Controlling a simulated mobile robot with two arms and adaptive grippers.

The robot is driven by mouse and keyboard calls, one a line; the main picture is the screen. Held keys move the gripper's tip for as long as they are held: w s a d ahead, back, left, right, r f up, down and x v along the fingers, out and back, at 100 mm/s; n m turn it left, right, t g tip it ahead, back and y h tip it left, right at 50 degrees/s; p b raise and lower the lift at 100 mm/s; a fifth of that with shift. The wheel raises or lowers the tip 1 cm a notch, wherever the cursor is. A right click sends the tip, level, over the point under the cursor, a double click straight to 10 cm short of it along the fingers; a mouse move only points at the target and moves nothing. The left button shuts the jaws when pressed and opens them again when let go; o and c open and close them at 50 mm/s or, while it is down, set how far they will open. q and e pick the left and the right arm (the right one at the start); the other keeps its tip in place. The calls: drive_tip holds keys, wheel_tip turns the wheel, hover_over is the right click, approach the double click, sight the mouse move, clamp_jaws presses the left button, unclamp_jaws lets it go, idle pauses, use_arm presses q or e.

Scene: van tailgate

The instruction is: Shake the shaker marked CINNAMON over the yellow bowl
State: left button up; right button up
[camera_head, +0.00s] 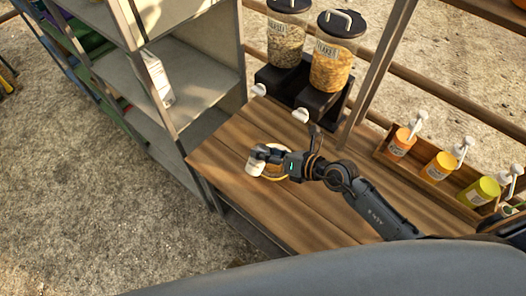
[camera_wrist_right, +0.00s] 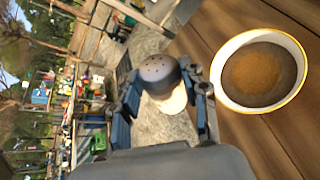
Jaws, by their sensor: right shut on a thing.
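My right gripper (camera_head: 264,155) is shut on a pale shaker (camera_head: 255,167) above the wooden counter. The wrist view shows the shaker (camera_wrist_right: 174,100) between the fingers of the right gripper (camera_wrist_right: 167,88), with its grey, holed cap towards the camera. No marking on the shaker is readable. The yellow bowl (camera_head: 287,174) is on the counter, mostly hidden behind the gripper in the head view. In the wrist view the bowl (camera_wrist_right: 221,75) has a yellow rim and holds grey-brown stuff with an orange-brown patch of powder. The shaker is beside or above its edge. My left gripper is not in view.
Two dispensers (camera_head: 329,70) on a black stand are behind the bowl. A wooden rack (camera_head: 380,155) with several pump bottles stands at the right. Grey shelves (camera_head: 195,75) with a white package (camera_head: 157,78) are at the left. The front counter (camera_head: 285,215) is clear.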

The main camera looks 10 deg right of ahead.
drive_tip(key=shift+w+d+f+m, duration=0.15)
drive_tip(key=shift+d+f+m, duration=0.05)
drive_tip(key=shift+m, duration=0.1)
drive_tip(key=shift+w+d+f+m+y+b, duration=0.1)
drive_tip(key=shift+f+m+y+b, duration=0.2)
drive_tip(key=shift+f, duration=0.05)
drive_tip(key=w+d+f+m+y+b, duration=0.2)
drive_tip(key=m+y+b, duration=0.4)
drive_tip(key=m+b, duration=0.5)
wheel_tip(320, 180, down, 3)
drive_tip(key=shift+w+d+r+m+g+y+b, duration=0.15)
drive_tip(key=shift+w+d+m+g+y+b, duration=0.2)
drive_tip(key=shift+d+b, duration=0.4)
wheel_tip(320, 180, up, 5)
drive_tip(key=p, duration=0.4)
